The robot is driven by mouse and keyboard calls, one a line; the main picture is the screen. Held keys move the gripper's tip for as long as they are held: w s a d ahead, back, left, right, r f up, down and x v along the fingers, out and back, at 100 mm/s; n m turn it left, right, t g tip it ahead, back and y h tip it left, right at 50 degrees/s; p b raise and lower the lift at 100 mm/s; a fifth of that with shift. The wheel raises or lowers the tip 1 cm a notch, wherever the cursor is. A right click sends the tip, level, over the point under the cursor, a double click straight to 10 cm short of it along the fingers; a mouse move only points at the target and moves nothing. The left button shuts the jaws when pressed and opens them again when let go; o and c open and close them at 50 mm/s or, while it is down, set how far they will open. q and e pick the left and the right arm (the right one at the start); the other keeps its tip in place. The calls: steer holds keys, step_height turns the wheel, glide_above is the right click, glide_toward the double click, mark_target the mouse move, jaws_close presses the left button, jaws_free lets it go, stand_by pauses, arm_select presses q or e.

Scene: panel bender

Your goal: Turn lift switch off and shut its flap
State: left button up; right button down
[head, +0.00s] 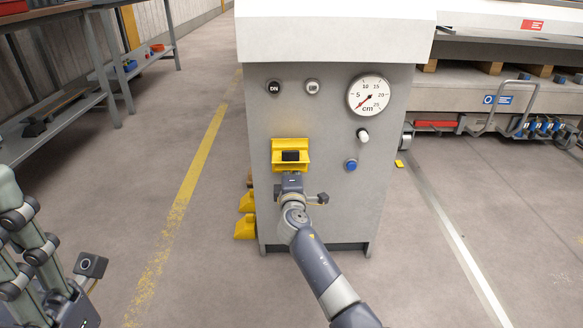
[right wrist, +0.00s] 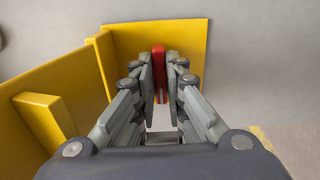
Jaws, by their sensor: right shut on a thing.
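The yellow switch housing with its flap (head: 291,144) is on the front of the grey cabinet, and its plates stand open around the switch. In the right wrist view a yellow plate (right wrist: 185,40) stands behind the red switch handle (right wrist: 158,58), and more yellow plates are on the left. My right gripper (right wrist: 160,80) is shut on the red handle, one finger on each side. In the head view my right gripper (head: 290,165) covers the handle. My left gripper (head: 25,235) is at the lower left, away from the cabinet, its fingertips partly cut off.
The grey cabinet (head: 330,210) carries a gauge (head: 369,95), a black button (head: 274,87), a white button (head: 312,86), a white-tipped knob (head: 362,135) and a blue button (head: 351,165). Yellow pedals (head: 246,228) stand at its left foot. Floor on both sides is open.

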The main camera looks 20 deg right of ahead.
steer(key=c, duration=1.6)
jaws_free()
steer(key=shift+c, duration=0.2)
steer(key=v, duration=1.2)
